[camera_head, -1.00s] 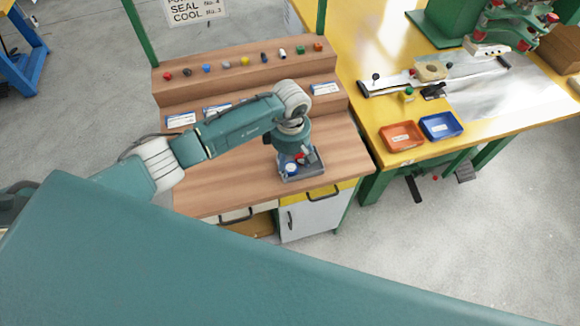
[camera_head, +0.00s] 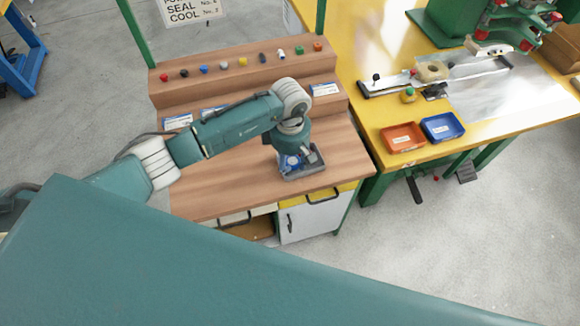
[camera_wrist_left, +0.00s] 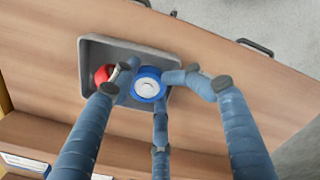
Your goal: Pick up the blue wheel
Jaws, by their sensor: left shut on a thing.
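The blue wheel (camera_wrist_left: 150,88), a blue ring with a white hub, is at the grey tray (camera_wrist_left: 170,52) in the left wrist view. My left gripper (camera_wrist_left: 152,82) is shut on it, its fingers around the rim. I cannot tell whether the wheel is lifted off the tray floor. A red wheel (camera_wrist_left: 103,75) lies to its left in the tray, partly behind a finger. In the head view my left gripper (camera_head: 292,157) is low over the tray (camera_head: 316,166), with a little of the blue wheel (camera_head: 290,162) showing. My right gripper is not in view.
The tray stands near the front of the wooden bench (camera_head: 225,190). A raised shelf (camera_head: 220,83) at the back carries several small coloured parts. To the right, a yellow table (camera_head: 380,110) holds an orange bin (camera_head: 403,137) and a blue bin (camera_head: 441,127). Bench left of the tray is clear.

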